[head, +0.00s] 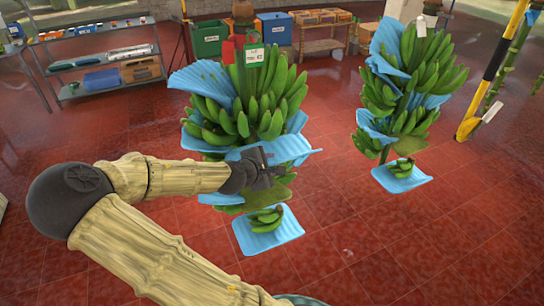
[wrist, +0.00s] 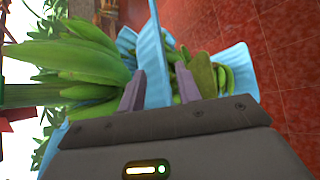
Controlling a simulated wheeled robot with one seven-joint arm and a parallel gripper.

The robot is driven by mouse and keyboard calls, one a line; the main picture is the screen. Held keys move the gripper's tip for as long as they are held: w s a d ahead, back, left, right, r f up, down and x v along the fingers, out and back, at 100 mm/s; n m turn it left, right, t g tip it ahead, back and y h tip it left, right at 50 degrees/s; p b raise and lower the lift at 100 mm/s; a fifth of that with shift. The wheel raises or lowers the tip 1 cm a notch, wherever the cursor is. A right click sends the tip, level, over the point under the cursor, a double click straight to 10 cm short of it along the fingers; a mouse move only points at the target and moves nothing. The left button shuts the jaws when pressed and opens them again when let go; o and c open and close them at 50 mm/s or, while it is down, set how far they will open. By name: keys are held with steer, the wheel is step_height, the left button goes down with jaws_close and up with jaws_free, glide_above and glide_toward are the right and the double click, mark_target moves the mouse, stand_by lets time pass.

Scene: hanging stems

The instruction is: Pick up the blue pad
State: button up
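Several blue pads sit between the green banana hands of the nearer hanging stem (head: 245,100). One blue pad (head: 288,149) sticks out to the right at the height of my gripper (head: 268,165). My gripper is at the front of this pad, low on the stem. In the wrist view the two fingers (wrist: 160,88) stand apart, and a blue pad (wrist: 157,62) shows upright between and beyond them. I cannot tell whether a finger touches it. Another blue pad (head: 268,238) hangs lowest, under a small banana hand (head: 265,219). It also shows at the right in the wrist view (wrist: 237,72).
A second banana stem (head: 410,70) with blue pads hangs to the right. A yellow and black post (head: 490,75) stands beyond it. A shelf (head: 105,65), green and blue bins (head: 210,38) and a wooden table (head: 322,40) stand at the back. The red tiled floor between is clear.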

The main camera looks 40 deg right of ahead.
mark_target(277, 163)
stand_by(0.3)
steer(key=shift+p+x, duration=1.05)
steer(key=shift+x, duration=0.95)
steer(key=shift+w+d+f, duration=0.15)
steer(key=shift+d+f, duration=0.25)
steer(key=shift+d, duration=0.05)
jaws_close()
